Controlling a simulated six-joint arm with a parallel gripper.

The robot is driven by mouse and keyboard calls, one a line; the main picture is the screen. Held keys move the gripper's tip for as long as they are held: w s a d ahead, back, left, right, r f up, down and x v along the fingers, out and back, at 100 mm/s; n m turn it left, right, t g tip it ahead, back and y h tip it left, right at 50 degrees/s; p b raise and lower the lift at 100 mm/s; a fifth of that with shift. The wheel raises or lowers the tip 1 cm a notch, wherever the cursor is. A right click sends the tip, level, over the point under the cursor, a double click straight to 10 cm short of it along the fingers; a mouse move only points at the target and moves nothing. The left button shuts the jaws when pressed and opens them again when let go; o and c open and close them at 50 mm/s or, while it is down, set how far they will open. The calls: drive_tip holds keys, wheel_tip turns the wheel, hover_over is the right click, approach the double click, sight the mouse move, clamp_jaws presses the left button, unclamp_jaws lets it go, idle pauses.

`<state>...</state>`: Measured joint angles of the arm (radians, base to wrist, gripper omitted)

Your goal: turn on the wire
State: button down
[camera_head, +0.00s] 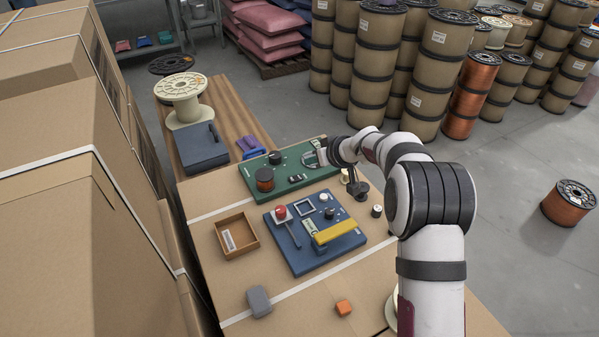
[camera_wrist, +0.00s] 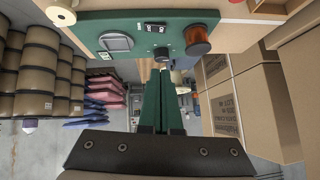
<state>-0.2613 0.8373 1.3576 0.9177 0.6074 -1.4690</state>
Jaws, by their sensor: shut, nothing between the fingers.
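A green board (camera_head: 292,187) lies at the far side of the cardboard surface.
A blue board (camera_head: 300,262) with a red knob, a lever and a yellow bar lies nearer. Tall cartons (camera_head: 70,220) stand left.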

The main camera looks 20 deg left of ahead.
hover_over(296, 179)
drive_tip(key=s+d, duration=0.1)
drive_tip(key=s, duration=0.1)
wheel_tip(296, 179, down, 6)
drive_tip(key=f, duration=0.3)
drive_tip(key=shift+w+a+f, duration=0.25)
drive_tip(key=shift+w+f, duration=0.1)
drive_tip(key=shift+f, duration=0.55)
